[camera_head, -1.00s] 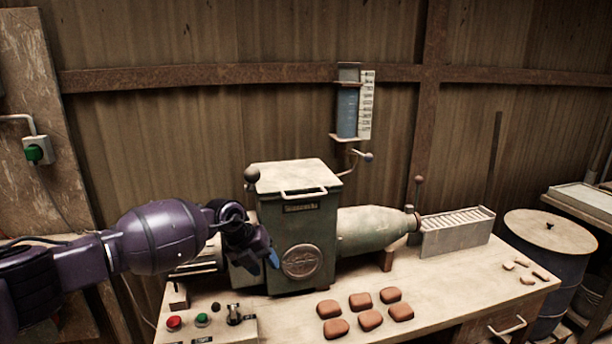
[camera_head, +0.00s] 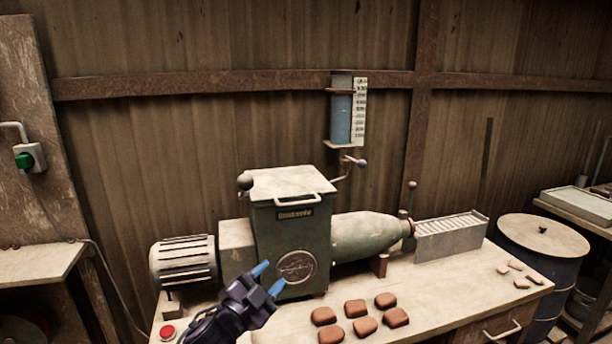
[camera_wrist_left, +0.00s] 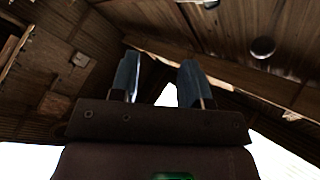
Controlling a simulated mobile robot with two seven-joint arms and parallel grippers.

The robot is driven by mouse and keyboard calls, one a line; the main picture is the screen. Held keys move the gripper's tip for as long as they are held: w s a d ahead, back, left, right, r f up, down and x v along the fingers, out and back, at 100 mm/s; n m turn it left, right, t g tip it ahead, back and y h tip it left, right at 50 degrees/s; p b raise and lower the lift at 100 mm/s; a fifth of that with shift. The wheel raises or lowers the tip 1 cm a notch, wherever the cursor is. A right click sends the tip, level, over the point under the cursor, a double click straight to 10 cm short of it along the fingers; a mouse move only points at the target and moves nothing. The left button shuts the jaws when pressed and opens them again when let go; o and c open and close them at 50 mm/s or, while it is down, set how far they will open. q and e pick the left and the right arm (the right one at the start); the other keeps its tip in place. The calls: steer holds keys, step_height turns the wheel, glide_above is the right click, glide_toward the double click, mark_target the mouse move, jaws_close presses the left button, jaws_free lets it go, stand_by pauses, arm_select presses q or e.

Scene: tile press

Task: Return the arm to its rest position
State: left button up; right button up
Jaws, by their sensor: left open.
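My left gripper (camera_head: 269,278) is open, with blue fingertips spread apart and nothing between them. In the head view it is low in the picture, in front of the green press (camera_head: 290,235) and its round emblem. Its arm enters from the bottom edge. In the left wrist view the two blue fingers (camera_wrist_left: 160,82) stand apart, with plank walls and roof beyond them and no object between. My right gripper is not in view.
Several clay lumps (camera_head: 365,325) lie on the bench (camera_head: 440,290) right of my gripper. A red button (camera_head: 167,332) is at lower left. A motor (camera_head: 183,262), a slatted metal tray (camera_head: 450,238) and a blue drum (camera_head: 545,260) stand around. A water gauge (camera_head: 341,118) hangs on the wall.

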arm_select(q)
steer(key=s+a+f+n+g+y, duration=0.2)
steer(key=s+a+f, duration=0.4)
steer(key=s+f, duration=0.3)
steer(key=s+a+f+n+g+y, duration=0.2)
steer(key=s+a+f+n+y, duration=0.3)
steer(key=s, duration=0.7)
steer(key=s+a+f+n+g+y, duration=0.1)
steer(key=s+a+f+n+y, duration=0.2)
steer(key=s+a+f+n, duration=0.4)
steer(key=s+a+f, duration=0.2)
steer(key=s+f, duration=0.1)
steer(key=f, duration=0.4)
steer(key=shift+s+g, duration=0.4)
